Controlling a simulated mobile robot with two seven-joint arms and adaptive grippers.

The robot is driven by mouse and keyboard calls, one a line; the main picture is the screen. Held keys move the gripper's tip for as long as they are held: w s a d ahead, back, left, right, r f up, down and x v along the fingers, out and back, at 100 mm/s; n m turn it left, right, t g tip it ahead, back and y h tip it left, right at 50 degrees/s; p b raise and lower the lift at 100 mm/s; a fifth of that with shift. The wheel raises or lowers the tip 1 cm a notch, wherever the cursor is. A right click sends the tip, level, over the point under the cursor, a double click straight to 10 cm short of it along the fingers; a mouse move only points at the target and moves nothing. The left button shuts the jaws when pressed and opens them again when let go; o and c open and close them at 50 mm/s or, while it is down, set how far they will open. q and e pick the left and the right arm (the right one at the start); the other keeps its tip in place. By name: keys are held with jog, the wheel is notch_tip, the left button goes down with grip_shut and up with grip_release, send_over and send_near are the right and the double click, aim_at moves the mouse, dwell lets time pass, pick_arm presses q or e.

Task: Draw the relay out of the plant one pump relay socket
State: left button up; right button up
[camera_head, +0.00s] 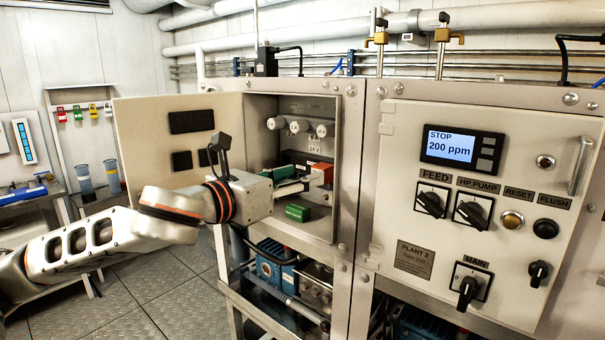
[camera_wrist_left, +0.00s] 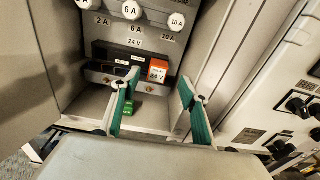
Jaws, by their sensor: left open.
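An orange relay (camera_wrist_left: 158,70) with a white 24 V label sits upright on the rail at the back of the open plant one cabinet. In the head view the orange relay (camera_head: 322,172) shows just beyond my left gripper (camera_head: 304,180). In the left wrist view my left gripper (camera_wrist_left: 160,82) is open, with green-padded fingers spread. The relay appears between the fingertips and farther in, apparently untouched. The relay's socket is mostly hidden by the relay. A green block (camera_head: 297,212) lies on the cabinet floor below the gripper. My right gripper is not in view.
White round fuse caps (camera_head: 299,125) line the cabinet back above. Pumps and pipes lie below.

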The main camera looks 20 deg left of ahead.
aim_at(317, 168)
pick_arm(q)
jog(key=shift+x, duration=3.85)
jog(key=shift+a+r, duration=0.1)
jog(key=shift+r, duration=0.15)
grip_shut()
jog(key=shift+p+v, duration=0.35)
jog(key=shift+v, duration=0.9)
jog(key=shift+p+v, duration=0.55)
jog(key=shift+v, duration=1.1)
jog(key=shift+f, duration=0.15)
